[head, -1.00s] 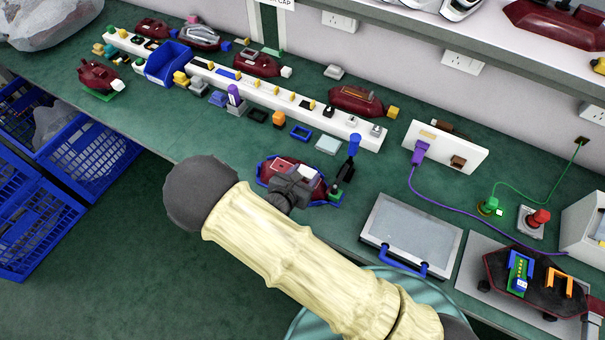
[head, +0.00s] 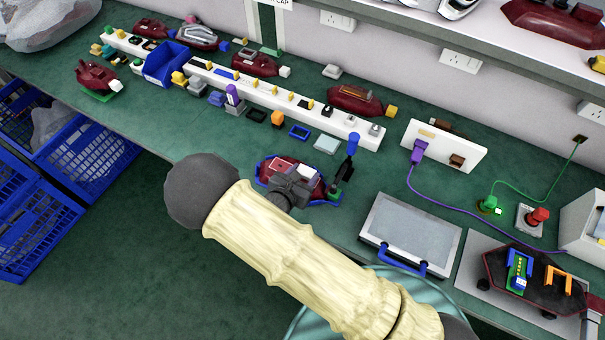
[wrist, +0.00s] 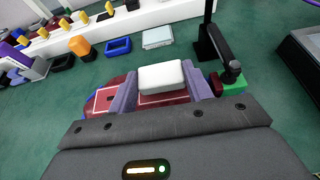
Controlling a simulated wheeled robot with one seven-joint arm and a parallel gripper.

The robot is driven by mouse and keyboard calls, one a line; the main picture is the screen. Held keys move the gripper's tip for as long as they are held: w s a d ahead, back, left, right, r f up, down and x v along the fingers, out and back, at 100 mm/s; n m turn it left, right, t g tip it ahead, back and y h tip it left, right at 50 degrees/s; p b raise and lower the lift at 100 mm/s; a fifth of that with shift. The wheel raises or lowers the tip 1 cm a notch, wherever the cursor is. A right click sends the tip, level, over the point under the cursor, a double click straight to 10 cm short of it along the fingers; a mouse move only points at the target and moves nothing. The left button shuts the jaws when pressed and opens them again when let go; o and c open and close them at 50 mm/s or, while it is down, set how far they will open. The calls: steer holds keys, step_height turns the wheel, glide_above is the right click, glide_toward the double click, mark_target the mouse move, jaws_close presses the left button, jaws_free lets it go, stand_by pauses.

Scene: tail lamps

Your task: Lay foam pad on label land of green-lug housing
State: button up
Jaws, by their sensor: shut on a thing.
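My gripper (wrist: 161,88) is shut on a white foam pad (wrist: 162,76), which sits between its two grey-purple fingers in the wrist view. Below it is a dark red housing (wrist: 121,82) with a green lug (wrist: 235,86) at its right end. White outlines mark the top of the housing, one (wrist: 101,100) left of the fingers and another partly hidden beneath the pad. I cannot tell whether the pad touches the housing. In the head view the housing (head: 306,175) sits in a blue cradle (head: 262,165), partly hidden by my gripper (head: 289,183).
A white strip (head: 290,101) holding small parts runs behind. Several small blocks and frames sit between strip and housing.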

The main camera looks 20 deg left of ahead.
steer(key=shift+f, duration=0.2)
steer(key=shift+f+b, duration=0.6)
steer(key=o, duration=1.1)
steer(key=shift+c, duration=0.2)
steer(key=b+v, duration=0.1)
steer(key=v, duration=1.6)
steer(key=shift+b, duration=0.3)
steer(key=shift+s, duration=0.15)
